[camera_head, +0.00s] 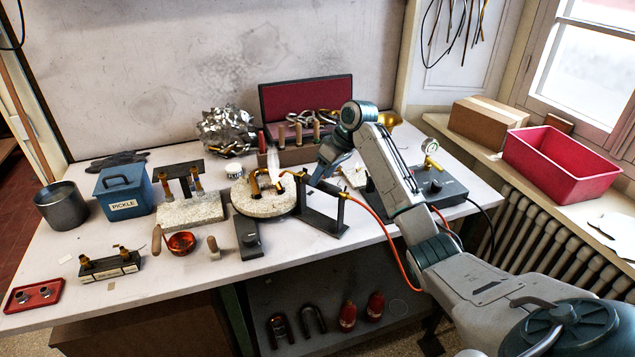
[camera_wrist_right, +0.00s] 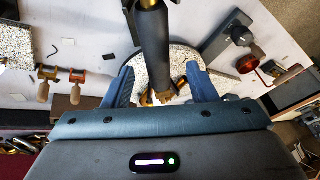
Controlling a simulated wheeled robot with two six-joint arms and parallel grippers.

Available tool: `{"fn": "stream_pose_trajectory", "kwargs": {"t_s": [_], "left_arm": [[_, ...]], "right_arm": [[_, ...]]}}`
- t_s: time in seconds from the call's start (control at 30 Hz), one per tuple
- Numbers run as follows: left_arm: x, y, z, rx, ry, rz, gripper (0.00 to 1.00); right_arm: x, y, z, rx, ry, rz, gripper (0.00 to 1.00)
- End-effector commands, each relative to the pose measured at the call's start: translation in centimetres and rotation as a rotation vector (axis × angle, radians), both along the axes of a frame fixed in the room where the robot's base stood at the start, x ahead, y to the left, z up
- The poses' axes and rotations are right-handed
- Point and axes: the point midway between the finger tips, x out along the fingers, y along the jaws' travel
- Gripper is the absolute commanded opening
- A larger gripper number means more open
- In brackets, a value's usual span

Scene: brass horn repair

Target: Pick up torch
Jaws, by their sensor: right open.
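The torch (camera_head: 313,184) rests across a dark stand (camera_head: 322,217) near the middle of the bench, with an orange hose at its right end. A pale flame (camera_head: 272,162) shows by its left end. My right gripper (camera_head: 322,178) is at the torch from behind. In the right wrist view the gripper (camera_wrist_right: 160,90) is open, one finger on each side. A dark cylinder that looks like the torch handle (camera_wrist_right: 152,45) runs between the fingers, with gaps on both sides. Whether the fingers are level with it, I cannot tell. My left gripper is not in view.
A round pale turntable (camera_head: 262,205) with brass parts stands left of the stand. A red-lined tool case (camera_head: 305,97) is behind. The orange hose (camera_head: 385,232) loops over the front edge.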

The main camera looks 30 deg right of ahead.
Motion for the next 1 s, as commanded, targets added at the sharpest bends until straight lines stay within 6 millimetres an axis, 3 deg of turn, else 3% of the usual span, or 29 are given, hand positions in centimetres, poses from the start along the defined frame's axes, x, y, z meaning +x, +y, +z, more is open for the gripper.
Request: {"fn": "stream_pose_trajectory", "kwargs": {"t_s": [0.1,0.23,0.53,0.57,0.8,1.0], "left_arm": [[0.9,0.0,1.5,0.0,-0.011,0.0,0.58],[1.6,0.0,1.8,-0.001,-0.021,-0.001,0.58],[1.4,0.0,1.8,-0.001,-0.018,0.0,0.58],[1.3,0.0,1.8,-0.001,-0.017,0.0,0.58],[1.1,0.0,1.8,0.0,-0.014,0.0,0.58],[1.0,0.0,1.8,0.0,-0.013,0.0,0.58]], "right_arm": [[0.4,0.5,-1.5,0.004,0.005,0.001,0.52],[0.9,0.9,-3.3,0.002,0.003,0.001,0.52],[1.1,1.0,-4.0,0.0,0.0,0.001,0.52],[1.1,1.0,-4.0,0.0,0.0,0.001,0.5],[1.1,1.0,-3.9,0.0,0.0,0.0,0.04],[1.1,1.0,-3.9,0.0,-0.001,0.001,0.04]]}}
